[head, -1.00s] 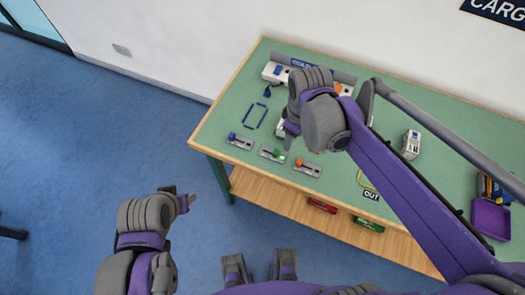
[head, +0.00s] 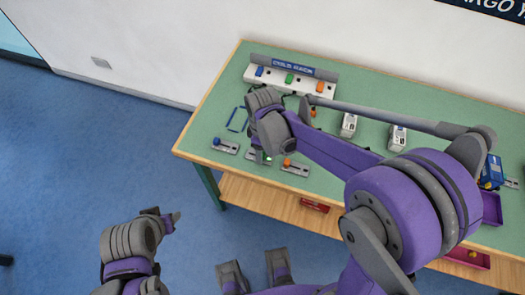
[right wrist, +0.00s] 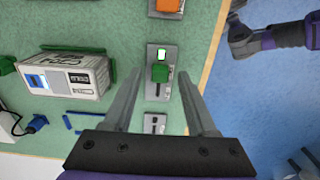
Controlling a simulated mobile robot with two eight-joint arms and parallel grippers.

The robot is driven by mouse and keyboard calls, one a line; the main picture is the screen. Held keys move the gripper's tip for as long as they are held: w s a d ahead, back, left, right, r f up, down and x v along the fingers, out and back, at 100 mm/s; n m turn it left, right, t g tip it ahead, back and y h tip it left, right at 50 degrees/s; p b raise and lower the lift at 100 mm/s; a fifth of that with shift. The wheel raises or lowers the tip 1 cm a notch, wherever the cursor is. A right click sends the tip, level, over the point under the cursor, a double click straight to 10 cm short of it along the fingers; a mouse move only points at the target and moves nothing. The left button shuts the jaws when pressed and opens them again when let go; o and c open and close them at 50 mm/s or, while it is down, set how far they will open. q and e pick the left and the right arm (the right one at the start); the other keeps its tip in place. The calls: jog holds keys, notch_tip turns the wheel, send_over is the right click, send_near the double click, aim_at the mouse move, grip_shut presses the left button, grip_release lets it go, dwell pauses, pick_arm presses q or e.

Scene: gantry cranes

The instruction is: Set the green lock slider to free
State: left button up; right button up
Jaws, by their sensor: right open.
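The green lock slider's knob (right wrist: 160,73) stands on a grey plate (right wrist: 152,52) with a small lit window above it in the right wrist view. A dark slot shows just below the knob. My right gripper (right wrist: 159,84) is open and empty, its fingers on either side of the plate; I cannot tell whether they touch the knob. In the head view the right gripper (head: 261,150) hangs over this slider and hides most of it. My left gripper (head: 170,217) is off the table at lower left, and its jaw opening is unclear.
An orange slider (head: 288,163) and a blue slider (head: 217,142) flank the green one closely. A white labelled box (right wrist: 65,77) lies to the left in the right wrist view. A panel with several coloured switches (head: 290,80) stands at the table's back.

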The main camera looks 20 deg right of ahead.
jog(key=shift+f, duration=0.25)
grip_shut()
dwell(1.4)
